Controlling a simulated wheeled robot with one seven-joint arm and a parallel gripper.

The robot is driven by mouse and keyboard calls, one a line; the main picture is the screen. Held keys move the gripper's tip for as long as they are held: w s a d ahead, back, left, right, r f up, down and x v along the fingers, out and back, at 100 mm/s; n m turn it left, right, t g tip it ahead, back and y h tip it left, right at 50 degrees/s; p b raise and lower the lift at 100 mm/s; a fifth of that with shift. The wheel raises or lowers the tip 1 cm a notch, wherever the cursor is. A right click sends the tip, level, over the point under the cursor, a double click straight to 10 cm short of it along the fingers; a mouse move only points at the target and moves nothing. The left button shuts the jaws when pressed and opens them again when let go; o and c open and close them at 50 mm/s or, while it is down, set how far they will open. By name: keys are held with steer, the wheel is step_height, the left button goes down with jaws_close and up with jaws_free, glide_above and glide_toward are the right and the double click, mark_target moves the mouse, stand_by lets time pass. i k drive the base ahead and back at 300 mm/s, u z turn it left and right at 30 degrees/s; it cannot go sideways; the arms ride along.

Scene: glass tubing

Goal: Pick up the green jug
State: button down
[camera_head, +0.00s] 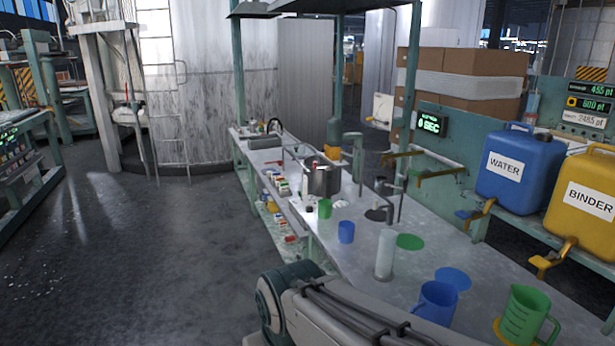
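A green jug (522,312) with a handle on its right side stands upright on the workbench (360,240) at the front right. Marks show on its side, and part of a yellow-orange disc (498,330) shows at its lower left. A smaller green cup (324,208) stands farther back on the bench. My arm crosses the bottom edge to the left of the jugs and runs out of the picture. My gripper is not in view.
A blue jug (436,303) stands just left of the green jug, with a blue disc (453,278) behind it. A clear cylinder (385,254), a green disc (410,242) and a small blue cup (346,232) are farther back. Blue WATER (519,190) and yellow BINDER (585,230) containers with taps stand at right.

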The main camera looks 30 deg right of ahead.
mark_target(527, 309)
steer(key=z, duration=0.9)
steer(key=i, duration=1)
steer(key=k, duration=1)
steer(key=u, duration=0.95)
steer(key=i, duration=0.95)
steer(key=z, duration=3.15)
